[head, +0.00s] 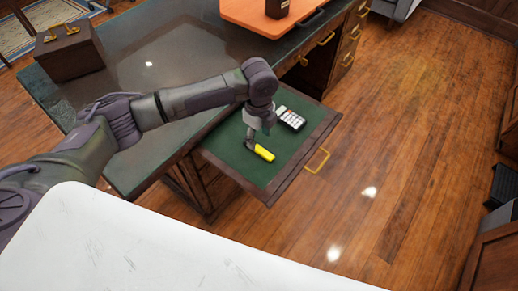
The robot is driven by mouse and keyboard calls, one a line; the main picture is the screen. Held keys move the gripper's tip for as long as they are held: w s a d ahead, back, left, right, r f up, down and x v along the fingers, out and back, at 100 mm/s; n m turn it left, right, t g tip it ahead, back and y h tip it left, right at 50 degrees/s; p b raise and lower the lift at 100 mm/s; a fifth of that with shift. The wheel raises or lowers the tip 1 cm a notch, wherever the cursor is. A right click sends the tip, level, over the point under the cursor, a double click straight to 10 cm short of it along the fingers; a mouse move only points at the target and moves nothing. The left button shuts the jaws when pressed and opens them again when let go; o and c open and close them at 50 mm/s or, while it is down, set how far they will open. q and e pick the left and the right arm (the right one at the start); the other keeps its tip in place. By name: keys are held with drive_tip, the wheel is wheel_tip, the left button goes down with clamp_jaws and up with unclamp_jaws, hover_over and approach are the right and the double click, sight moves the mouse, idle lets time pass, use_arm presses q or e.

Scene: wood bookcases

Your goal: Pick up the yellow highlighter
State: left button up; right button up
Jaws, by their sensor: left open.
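The yellow highlighter (264,153) lies on the green-lined bottom of an open desk drawer (292,170). My left arm reaches in from the left, and my left gripper (251,146) points down into the drawer at the highlighter's left end. The gripper is open. It is close to the highlighter, but I cannot tell whether they touch. My right gripper is not in view.
A calculator (291,119) lies in the same drawer, behind the highlighter. The dark desk top (150,100) holds a brown box (70,54) at left and an orange board (262,17) at the back. Wooden floor (410,130) is clear at right.

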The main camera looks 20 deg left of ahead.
sight(260, 149)
use_arm(q)
drive_tip(key=shift+w+d+f, duration=0.1)
drive_tip(key=shift+f, duration=1.5)
drive_tip(key=shift+w+d+f, duration=0.1)
drive_tip(key=shift+f, duration=1.45)
drive_tip(key=shift+c, duration=0.3)
drive_tip(key=c, duration=0.9)
